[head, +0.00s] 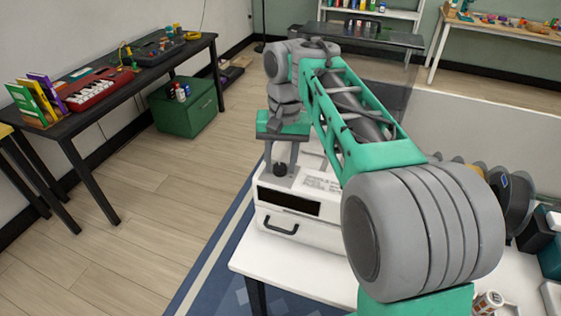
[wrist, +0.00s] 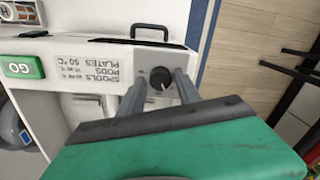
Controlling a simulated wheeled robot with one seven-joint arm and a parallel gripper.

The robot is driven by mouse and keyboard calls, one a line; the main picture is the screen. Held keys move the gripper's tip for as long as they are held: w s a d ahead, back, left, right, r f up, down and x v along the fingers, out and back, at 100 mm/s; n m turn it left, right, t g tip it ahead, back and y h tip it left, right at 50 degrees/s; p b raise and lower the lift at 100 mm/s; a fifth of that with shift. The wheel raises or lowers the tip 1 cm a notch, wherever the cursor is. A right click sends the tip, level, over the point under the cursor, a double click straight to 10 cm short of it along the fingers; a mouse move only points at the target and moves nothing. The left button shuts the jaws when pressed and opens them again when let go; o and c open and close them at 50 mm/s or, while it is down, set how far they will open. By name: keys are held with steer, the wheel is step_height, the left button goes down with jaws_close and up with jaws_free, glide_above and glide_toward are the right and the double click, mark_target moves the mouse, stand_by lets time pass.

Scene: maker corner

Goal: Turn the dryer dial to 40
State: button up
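The dryer (head: 300,229) is a white box with a dark front window and a black handle, on the white table. Its dark round dial (head: 280,170) is on top, near the front-left corner. In the wrist view the dial (wrist: 160,79) has a white pointer mark; I cannot read a scale around it. My gripper (head: 281,163) points down over it. In the wrist view the two grey fingers of my gripper (wrist: 160,82) stand either side of the dial, with a gap showing on each side. The fingers look open and hold nothing.
A printed label (wrist: 91,68) listing spools, pods and plates lies beside the dial. A green GO button (wrist: 21,67) is further left in the wrist view. Several round spools (head: 470,175) and dark containers crowd the table's right side.

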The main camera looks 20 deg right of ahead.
jaws_close()
steer(key=shift+n, duration=0.4)
steer(key=n, duration=0.2)
steer(key=shift+n, duration=0.4)
steer(key=n, duration=0.4)
steer(key=shift+f+n, duration=0.1)
steer(key=shift+n, duration=0.2)
steer(key=n+b, duration=0.1)
steer(key=n, duration=0.5)
steer(key=shift+w+g+b, duration=0.1)
steer(key=shift+g+b, duration=0.2)
steer(key=shift+b, duration=0.1)
steer(key=n, duration=0.5)
steer(key=shift+n+h+b, duration=0.3)
steer(key=shift+b, duration=0.1)
